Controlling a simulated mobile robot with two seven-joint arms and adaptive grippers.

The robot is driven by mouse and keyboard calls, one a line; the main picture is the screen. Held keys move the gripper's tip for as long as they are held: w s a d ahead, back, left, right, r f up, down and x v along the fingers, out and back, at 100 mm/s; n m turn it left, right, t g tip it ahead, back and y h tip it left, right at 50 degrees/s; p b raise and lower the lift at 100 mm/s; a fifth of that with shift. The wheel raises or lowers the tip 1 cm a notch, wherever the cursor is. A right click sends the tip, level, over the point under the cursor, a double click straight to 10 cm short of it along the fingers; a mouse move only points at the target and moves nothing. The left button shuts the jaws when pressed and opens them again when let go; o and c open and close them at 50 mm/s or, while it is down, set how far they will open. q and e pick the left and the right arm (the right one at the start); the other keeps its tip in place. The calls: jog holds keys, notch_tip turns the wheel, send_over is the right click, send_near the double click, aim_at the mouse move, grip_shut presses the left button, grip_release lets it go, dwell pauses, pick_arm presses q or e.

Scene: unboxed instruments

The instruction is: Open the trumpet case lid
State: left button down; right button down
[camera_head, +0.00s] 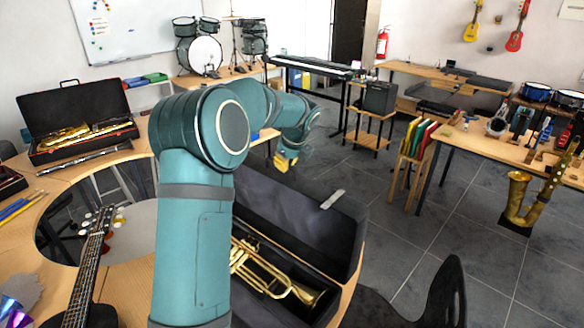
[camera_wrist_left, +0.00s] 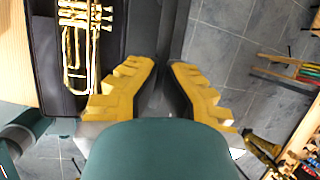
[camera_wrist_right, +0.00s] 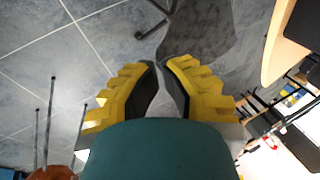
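The black trumpet case (camera_head: 318,306) stands on the curved wooden table with its lid (camera_head: 300,215) raised and leaning back, its dark inside showing. A brass trumpet (camera_head: 270,275) lies inside; it also shows in the left wrist view (camera_wrist_left: 75,40). My teal left arm hides the case's left part. My left gripper (camera_head: 284,163) is near the lid's far edge; whether it touches cannot be told. In the left wrist view its yellow fingers (camera_wrist_left: 162,66) have a narrow gap, with the dark lid beside and between them. My right gripper (camera_wrist_right: 159,63) has a narrow gap and holds nothing, over the floor.
A guitar (camera_head: 88,275) and a second open case (camera_head: 75,110) with a brass instrument lie on the same table. A black chair (camera_head: 440,300) stands right of the trumpet case. Grey tiled floor (camera_head: 400,230) is free beyond the lid. A saxophone (camera_head: 520,205) stands at far right.

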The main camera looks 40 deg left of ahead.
pick_arm(q)
jog(key=s+t+b, duration=0.1)
jog(key=s+b, duration=0.1)
jog(key=s, duration=0.1)
jog(key=s+t+b, duration=0.1)
jog(key=s+b, duration=0.1)
jog(key=s, duration=0.1)
jog(key=shift+f+b, duration=0.2)
jog(key=shift+b, duration=0.2)
jog(key=c, duration=1)
grip_release()
jog(key=shift+w, duration=0.2)
jog(key=shift+r, duration=0.2)
jog(key=v, duration=1.1)
jog(key=shift+s+d+r, duration=0.2)
jog(key=shift+d+r, duration=0.1)
